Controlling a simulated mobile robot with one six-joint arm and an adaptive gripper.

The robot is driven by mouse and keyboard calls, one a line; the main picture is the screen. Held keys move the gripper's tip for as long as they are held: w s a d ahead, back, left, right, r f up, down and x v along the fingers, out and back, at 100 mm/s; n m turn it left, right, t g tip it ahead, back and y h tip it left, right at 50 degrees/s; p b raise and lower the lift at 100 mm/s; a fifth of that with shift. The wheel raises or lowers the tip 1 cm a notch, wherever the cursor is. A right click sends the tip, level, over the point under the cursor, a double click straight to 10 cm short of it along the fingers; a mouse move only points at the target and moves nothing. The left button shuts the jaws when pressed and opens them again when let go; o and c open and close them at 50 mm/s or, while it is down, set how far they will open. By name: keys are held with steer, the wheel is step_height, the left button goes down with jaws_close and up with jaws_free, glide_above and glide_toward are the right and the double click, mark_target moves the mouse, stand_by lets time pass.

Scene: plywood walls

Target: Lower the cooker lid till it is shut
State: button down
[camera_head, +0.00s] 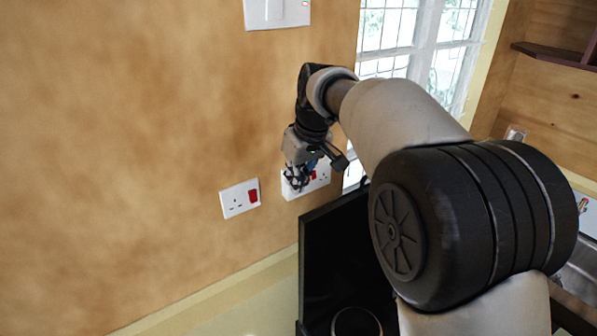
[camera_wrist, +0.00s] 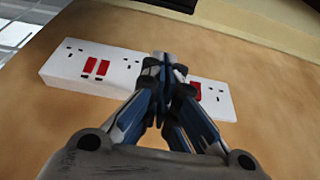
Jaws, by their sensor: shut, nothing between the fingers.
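The cooker lid (camera_head: 335,250) is a dark panel that stands upright, raised above the cooker, in the head view. A round dark burner (camera_head: 356,322) shows at the bottom of the picture, in front of the lid; my arm hides much of the cooker. My gripper (camera_head: 296,182) is above the lid's upper left edge, close to the wall sockets in the picture. In the wrist view my gripper (camera_wrist: 163,65) has its fingertips together with nothing between them. The lid does not show clearly in the wrist view.
A double white socket (camera_head: 310,180) with red switches is on the plywood wall behind my gripper; it also shows in the wrist view (camera_wrist: 75,65). A single socket (camera_head: 239,198) is to its left. A window (camera_head: 420,40) is at the back. Pale counter (camera_head: 255,312) lies left of the lid.

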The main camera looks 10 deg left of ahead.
steer(key=f, duration=0.1)
steer(key=d+f, duration=0.1)
steer(key=f, duration=0.1)
steer(key=s+f, duration=0.1)
steer(key=f, duration=0.1)
steer(key=shift+s+d+f, duration=0.1)
steer(key=shift+d+f, duration=0.1)
steer(key=shift+d, duration=0.05)
steer(key=shift+s, duration=0.1)
steer(key=shift+b, duration=0.3)
